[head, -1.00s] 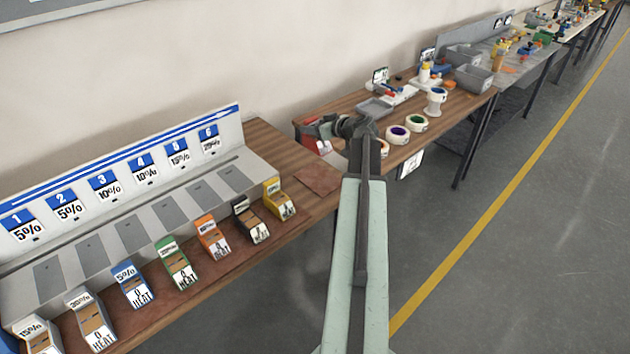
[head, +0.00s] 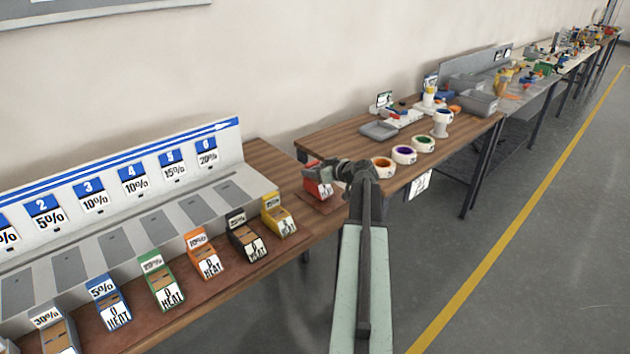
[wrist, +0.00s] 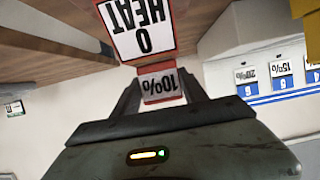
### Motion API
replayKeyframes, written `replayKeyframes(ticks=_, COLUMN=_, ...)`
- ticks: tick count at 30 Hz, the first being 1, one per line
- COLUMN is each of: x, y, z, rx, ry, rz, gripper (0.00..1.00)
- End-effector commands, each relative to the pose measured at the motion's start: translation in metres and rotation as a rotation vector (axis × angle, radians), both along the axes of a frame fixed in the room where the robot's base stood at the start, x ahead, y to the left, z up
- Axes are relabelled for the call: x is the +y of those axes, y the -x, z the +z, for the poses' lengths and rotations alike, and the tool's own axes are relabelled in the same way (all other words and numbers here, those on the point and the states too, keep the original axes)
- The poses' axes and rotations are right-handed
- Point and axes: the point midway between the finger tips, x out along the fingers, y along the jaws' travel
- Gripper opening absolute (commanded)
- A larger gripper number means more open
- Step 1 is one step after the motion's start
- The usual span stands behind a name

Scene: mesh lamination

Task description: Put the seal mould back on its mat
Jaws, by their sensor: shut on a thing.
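The seal mould, a red block (head: 316,181) with white labels, is held in my gripper (head: 336,173) at the right end of the near bench. In the wrist view the mould (wrist: 160,85) sits between both fingers and shows "10%" and "0 HEAT" labels. A brown-red mat (head: 321,204) lies on the bench right below the mould. The mould covers part of the mat. I cannot tell whether the mould touches it or hangs just above.
A yellow mould (head: 279,217) stands left of the mat, then a black mould (head: 245,236) and several more in a row. A white sign panel (head: 120,180) stands behind them. A second bench (head: 340,140) with tape rolls stands beyond, to the right.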

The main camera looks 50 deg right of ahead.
Motion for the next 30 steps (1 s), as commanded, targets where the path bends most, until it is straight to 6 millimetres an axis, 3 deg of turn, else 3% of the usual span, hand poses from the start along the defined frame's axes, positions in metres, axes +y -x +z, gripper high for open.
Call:
replayKeyframes(ticks=1, x=0.0, y=0.0, z=-0.016, rx=-0.001, ry=0.0, rz=0.0, gripper=0.0)
replayKeyframes(ticks=12, x=0.001, y=0.0, z=-0.016, rx=-0.001, ry=0.0, rz=0.001, gripper=0.0)
replayKeyframes(ticks=13, x=0.001, y=0.0, z=-0.016, rx=0.0, ry=0.0, rz=0.001, gripper=0.56)
replayKeyframes(ticks=15, x=0.001, y=-0.001, z=-0.015, rx=0.0, ry=0.0, rz=0.001, gripper=0.72)
replayKeyframes(ticks=26, x=0.001, y=-0.001, z=-0.009, rx=0.0, ry=0.001, rz=0.001, gripper=0.72)
replayKeyframes(ticks=30, x=0.004, y=0.024, z=0.002, rx=0.0, ry=-0.001, rz=0.0, gripper=0.72)
